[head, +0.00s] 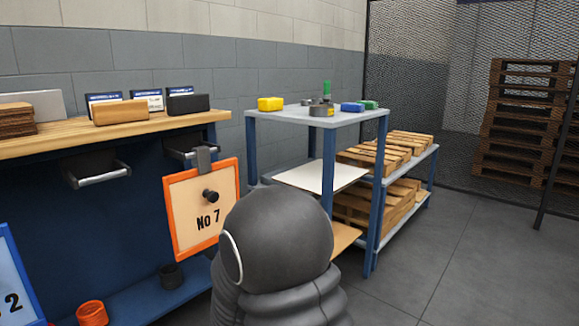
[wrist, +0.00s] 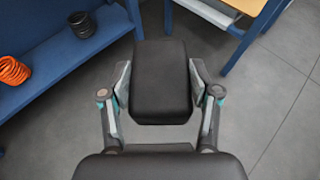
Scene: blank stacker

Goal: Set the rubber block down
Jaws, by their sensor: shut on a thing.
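The rubber block, a black rounded block (wrist: 160,85), is held between the two fingers of my gripper (wrist: 160,78) in the wrist view. A finger presses on each side of it. Grey floor shows around and beyond the block, so it looks held in the air. In the head view my dark arm covers the lower middle, and the gripper and held block are hidden there.
A wooden workbench (head: 70,143) at left carries a tan block (head: 120,112), a similar dark block (head: 188,103) and cards. An orange-framed No 7 board (head: 186,235) hangs at its end. A grey-topped blue table (head: 290,118) holds small coloured items. Orange (wrist: 14,71) and black (wrist: 81,23) coils lie on a blue shelf.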

